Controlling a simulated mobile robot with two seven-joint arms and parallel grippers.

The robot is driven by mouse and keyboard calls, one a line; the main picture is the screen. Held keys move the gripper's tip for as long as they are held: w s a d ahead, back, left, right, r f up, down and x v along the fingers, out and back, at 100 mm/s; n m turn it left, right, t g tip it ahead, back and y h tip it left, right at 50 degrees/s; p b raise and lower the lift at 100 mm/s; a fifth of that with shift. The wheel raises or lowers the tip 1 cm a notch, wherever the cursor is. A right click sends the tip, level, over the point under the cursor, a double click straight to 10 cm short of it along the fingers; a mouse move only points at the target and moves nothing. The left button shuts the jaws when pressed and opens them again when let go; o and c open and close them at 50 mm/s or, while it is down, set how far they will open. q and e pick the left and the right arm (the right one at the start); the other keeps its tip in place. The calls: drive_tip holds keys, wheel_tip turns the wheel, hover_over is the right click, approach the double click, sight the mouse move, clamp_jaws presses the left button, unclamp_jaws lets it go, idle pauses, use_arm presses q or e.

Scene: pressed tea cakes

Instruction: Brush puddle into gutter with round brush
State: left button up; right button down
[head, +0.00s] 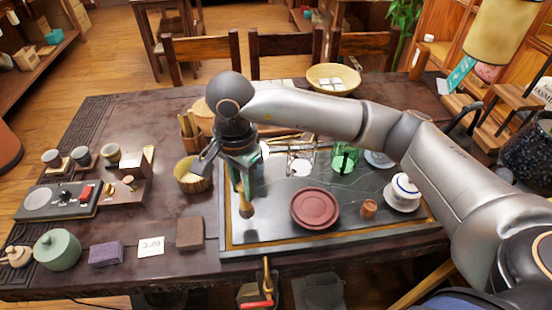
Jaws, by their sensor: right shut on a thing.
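My right gripper (239,168) is over the left part of the dark tea tray (285,228) and points down. It is shut on the round brush (246,208), whose handle hangs below the jaws with its dark round tip lowest. The tip is close to the tray surface; I cannot tell whether it touches. The tray has a gold-brown edge strip along its left and front sides, which may be the gutter. I cannot make out the puddle clearly against the dark, shiny surface. My left gripper is not in view.
A dark red round dish (314,208), a small brown cup (369,209), a white lidded bowl (403,192) and a green glass vessel (345,157) stand on the tray. The front-left tray surface is clear.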

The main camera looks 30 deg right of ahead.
drive_tip(key=shift+r+p, duration=0.7)
drive_tip(key=shift+r, duration=1)
